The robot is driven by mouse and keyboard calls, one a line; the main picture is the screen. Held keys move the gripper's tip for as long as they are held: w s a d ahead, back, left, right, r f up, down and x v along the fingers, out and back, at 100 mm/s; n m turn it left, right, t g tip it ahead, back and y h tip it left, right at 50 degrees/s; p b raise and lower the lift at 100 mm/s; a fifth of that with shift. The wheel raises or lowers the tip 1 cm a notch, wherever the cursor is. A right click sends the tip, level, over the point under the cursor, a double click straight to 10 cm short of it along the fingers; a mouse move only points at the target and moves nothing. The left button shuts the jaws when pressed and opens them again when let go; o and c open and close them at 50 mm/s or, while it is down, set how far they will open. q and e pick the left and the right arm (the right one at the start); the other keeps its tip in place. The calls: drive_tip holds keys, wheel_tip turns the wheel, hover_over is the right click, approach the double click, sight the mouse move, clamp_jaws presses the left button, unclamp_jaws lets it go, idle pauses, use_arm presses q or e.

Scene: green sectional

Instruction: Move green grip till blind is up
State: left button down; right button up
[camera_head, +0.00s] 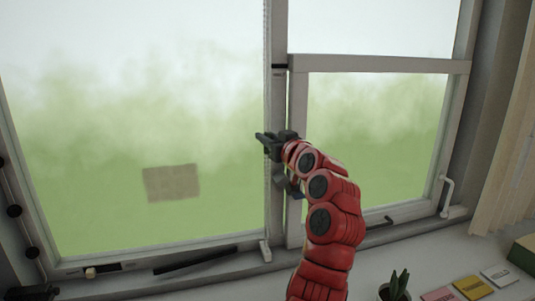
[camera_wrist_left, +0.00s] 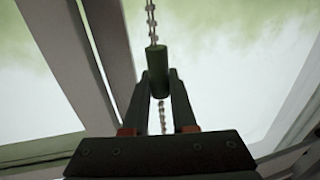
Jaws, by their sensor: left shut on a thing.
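The green grip (camera_wrist_left: 157,62) is a dark green cylinder on a beaded chain (camera_wrist_left: 151,20), in the left wrist view. My left gripper (camera_wrist_left: 158,84) is shut on it, with one finger on each side, and the chain runs on above and below. In the head view my left gripper (camera_head: 268,142) is at the upright post between the two window panes, at mid height. The grip is too small and hidden there to make out. The chain (camera_head: 266,60) hangs along the post above the gripper. I cannot make out the blind in either view. My right gripper is not in view.
The right window frame (camera_head: 298,110) stands close beside my left arm. Its white handle (camera_head: 446,195) is at the right. On the sill are a potted plant (camera_head: 395,287) and coloured cards (camera_head: 472,287). A curtain (camera_head: 508,165) hangs at the far right.

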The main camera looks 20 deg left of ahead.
use_arm(q)
drive_tip(key=shift+r, duration=0.2)
drive_tip(key=c, duration=1)
unclamp_jaws()
drive_tip(key=shift+s+d+f, duration=0.1)
drive_tip(key=shift+s+d, duration=0.1)
drive_tip(key=shift+d, duration=0.05)
drive_tip(key=shift+b+v, duration=1.55)
drive_tip(key=shift+v, duration=6.85)
drive_tip(key=shift+o, duration=0.4)
